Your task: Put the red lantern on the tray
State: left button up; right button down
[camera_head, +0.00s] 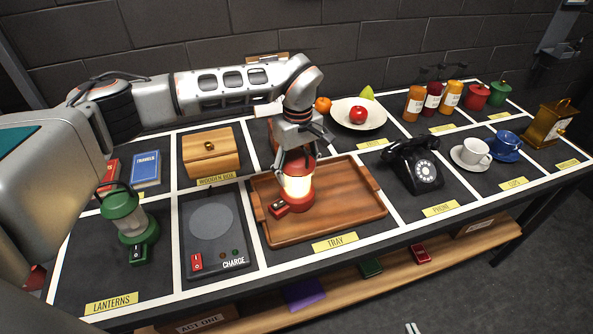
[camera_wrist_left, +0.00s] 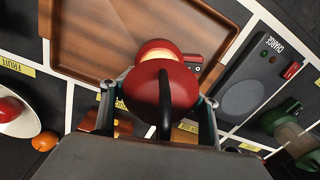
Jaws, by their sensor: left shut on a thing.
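The red lantern (camera_head: 298,187) is upright, with its pale body glowing. It is over the left part of the wooden tray (camera_head: 345,205); I cannot tell whether its base touches the tray. My left gripper (camera_head: 296,160) is shut on the lantern's upper part from above. In the left wrist view, the lantern's red top and dark handle (camera_wrist_left: 165,90) are between the fingers, with the tray (camera_wrist_left: 110,45) behind. My right gripper is not in view.
A green lantern (camera_head: 127,215) stands at the left, by the charge pad (camera_head: 213,235). A wooden box (camera_head: 210,155) is behind the pad. A black phone (camera_head: 415,165) is right of the tray. A fruit plate (camera_head: 357,116) is behind it. The tray's right half is clear.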

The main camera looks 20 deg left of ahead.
pick_arm(q)
jog(key=o, duration=1.7)
jog(key=shift+f, duration=0.1)
notch_tip(320, 180, up, 12)
jog(key=shift+r+b, duration=0.15)
jog(key=shift+b, duration=0.25)
